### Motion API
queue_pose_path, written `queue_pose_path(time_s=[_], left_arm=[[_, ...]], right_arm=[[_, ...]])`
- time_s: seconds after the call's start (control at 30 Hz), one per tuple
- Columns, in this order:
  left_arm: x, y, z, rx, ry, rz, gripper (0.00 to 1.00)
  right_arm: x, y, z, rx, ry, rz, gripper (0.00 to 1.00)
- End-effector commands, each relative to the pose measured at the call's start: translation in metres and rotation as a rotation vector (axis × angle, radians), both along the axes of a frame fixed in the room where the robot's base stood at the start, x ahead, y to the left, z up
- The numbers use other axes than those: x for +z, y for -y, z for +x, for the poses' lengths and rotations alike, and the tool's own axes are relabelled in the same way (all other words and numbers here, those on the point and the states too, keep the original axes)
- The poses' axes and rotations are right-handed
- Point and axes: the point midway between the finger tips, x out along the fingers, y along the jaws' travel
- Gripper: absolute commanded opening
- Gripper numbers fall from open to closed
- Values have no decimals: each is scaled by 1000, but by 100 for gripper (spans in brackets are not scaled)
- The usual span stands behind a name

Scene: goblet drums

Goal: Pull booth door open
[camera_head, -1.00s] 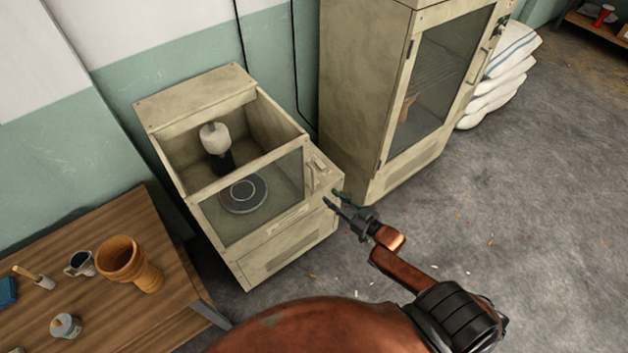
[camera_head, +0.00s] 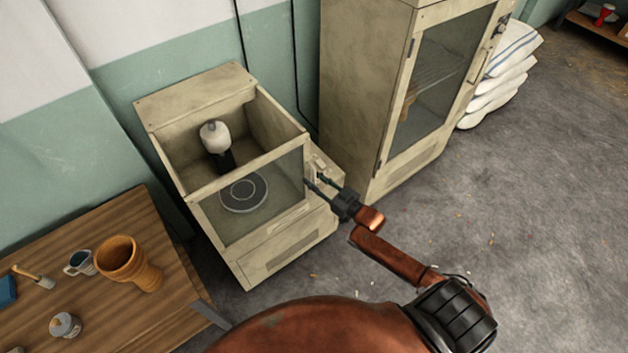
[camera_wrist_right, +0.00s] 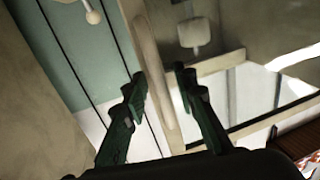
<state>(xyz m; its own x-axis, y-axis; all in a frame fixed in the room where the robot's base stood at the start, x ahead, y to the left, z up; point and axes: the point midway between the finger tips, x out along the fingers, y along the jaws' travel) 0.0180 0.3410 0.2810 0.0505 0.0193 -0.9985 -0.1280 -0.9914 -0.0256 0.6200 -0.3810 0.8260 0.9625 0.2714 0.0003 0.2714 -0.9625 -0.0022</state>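The beige booth (camera_head: 285,255) stands against the wall, with a glazed front door (camera_head: 270,200) that looks shut. The door's upright handle (camera_head: 308,170) is at the right side of the front, partly hidden by my gripper. My right gripper (camera_head: 314,181) is at this handle, its fingers open. In the right wrist view, a pale upright bar (camera_wrist_right: 153,75), apparently the handle, runs between the two parted fingertips (camera_wrist_right: 161,76). I cannot tell whether either finger touches it. My left gripper is out of view.
Inside the booth are a round turntable (camera_head: 243,194) and a white-topped device (camera_head: 215,136). A tall beige cabinet (camera_head: 365,100) stands close on the right. A wooden table (camera_head: 185,305) with a clay goblet drum (camera_head: 128,262) is at the left. Floor (camera_head: 480,250) is clear at right.

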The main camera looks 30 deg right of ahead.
Motion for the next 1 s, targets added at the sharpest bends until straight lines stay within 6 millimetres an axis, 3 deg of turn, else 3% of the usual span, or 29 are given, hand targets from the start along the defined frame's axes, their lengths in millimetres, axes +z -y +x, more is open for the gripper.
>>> queue_pose_path(time_s=[0.07,0.43,1.0], left_arm=[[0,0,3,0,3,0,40],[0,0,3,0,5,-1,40],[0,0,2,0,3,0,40]], right_arm=[[0,0,0,0,0,0,26],[0,0,-1,0,0,0,1],[0,0,-1,0,0,0,0]])
